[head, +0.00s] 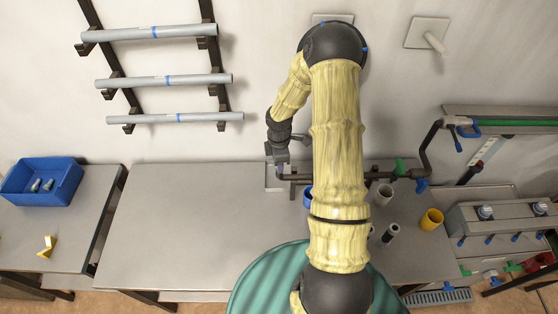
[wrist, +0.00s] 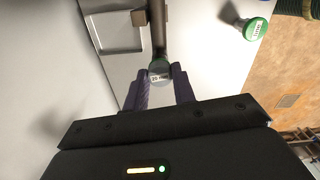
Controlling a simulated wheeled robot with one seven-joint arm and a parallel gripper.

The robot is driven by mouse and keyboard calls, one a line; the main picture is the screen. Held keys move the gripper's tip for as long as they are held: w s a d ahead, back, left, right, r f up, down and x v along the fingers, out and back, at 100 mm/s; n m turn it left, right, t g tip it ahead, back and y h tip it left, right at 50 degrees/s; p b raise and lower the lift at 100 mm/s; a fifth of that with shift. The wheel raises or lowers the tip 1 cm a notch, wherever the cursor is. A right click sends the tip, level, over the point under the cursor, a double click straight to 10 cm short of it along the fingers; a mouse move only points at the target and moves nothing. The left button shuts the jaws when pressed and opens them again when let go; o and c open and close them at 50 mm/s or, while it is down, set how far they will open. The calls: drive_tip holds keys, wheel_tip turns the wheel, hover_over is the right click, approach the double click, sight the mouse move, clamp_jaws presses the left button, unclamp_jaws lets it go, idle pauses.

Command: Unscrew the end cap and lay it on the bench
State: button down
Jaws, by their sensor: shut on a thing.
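The end cap (wrist: 159,69) is a small dark round piece with a white label, at the near end of the manifold pipe (wrist: 158,28) in the wrist view. My gripper (wrist: 161,82) has its two purple fingers on either side of the cap and is shut on it. The cap is in line with the pipe end; whether its thread is loose cannot be told. In the head view my gripper (head: 279,160) is at the left end of the dark pipe (head: 295,177), and the cap is not clear there. The bench (head: 185,220) lies below.
A shallow square tray (wrist: 117,46) lies beside the pipe. A green-topped labelled piece (wrist: 254,29) stands to the right. A yellow cup (head: 431,219) and grey cylinders stand on the bench's right. The left half is bare. A blue bin (head: 42,181) sits on the left table.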

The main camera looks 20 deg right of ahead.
drive_tip(key=shift+n+p, duration=0.8)
drive_tip(key=shift+n, duration=0.8)
drive_tip(key=shift+r+n+p, duration=0.1)
drive_tip(key=shift+n+p, duration=0.6)
drive_tip(key=shift+n, duration=0.2)
drive_tip(key=shift+n+p, duration=0.5)
drive_tip(key=shift+n, duration=0.9)
drive_tip(key=c, duration=0.8)
unclamp_jaws()
drive_tip(key=shift+c, duration=0.2)
drive_tip(key=shift+r, duration=3.65)
